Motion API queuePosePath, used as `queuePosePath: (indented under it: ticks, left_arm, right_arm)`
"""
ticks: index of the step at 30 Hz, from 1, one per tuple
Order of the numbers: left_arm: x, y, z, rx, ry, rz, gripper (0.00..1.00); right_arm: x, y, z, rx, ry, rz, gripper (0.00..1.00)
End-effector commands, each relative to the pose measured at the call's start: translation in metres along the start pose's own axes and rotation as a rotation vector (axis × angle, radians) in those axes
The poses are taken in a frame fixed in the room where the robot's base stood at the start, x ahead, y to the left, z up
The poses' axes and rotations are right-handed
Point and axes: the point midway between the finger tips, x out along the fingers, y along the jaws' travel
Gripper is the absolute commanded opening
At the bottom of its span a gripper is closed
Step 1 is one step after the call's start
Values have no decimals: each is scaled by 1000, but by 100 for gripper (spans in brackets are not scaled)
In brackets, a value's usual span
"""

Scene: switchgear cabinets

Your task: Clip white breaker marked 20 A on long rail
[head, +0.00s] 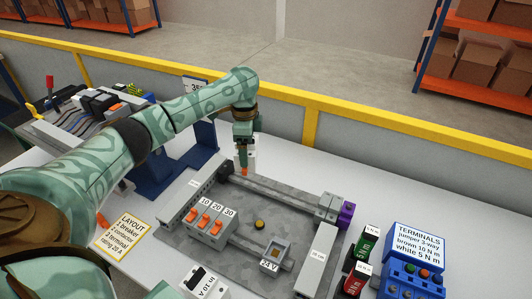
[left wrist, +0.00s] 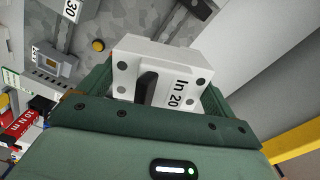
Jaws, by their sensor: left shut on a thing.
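My left gripper (head: 244,146) reaches down at the far-left end of the long rail (head: 275,195). It is shut on the white breaker (left wrist: 165,62), which also shows partly in the head view (head: 249,158). In the left wrist view, the breaker has a black lever and the marking "In 20", and sits between the green fingers (left wrist: 158,88). In the head view it is close to a dark block (head: 224,171) at the rail's left end. I cannot tell whether it touches the rail. My right gripper is not in view.
A switch block marked 10, 20, 30 (head: 209,228) and a 24 V block (head: 272,256) stand on the grey panel. Grey and purple blocks (head: 335,208) close the rail's right end. A white breaker marked In 10 A (head: 205,284) is at the front. A layout card (head: 125,233) lies left.

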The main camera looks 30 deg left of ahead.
Motion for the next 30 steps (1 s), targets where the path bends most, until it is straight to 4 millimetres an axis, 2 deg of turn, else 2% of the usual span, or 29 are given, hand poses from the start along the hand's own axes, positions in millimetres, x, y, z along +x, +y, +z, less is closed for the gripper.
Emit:
queuePosePath:
  ticks: [1, 3, 10, 22, 28, 30]
  left_arm:
    - [14, -6, 9, 72, 0, 3, 59]
    - [24, -12, 20, 179, 0, 2, 59]
    - [40, -21, 38, 377, 1, -1, 59]
    - [38, -21, 40, 398, 2, -3, 59]
    - [35, -21, 41, 397, 2, -4, 59]
    - [49, -22, 41, 397, 1, -3, 59]
  right_arm:
    - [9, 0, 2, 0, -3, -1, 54]
    - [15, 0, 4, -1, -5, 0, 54]
    - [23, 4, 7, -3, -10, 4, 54]
    - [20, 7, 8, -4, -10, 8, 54]
    - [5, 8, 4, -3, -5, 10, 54]
    - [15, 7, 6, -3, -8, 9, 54]
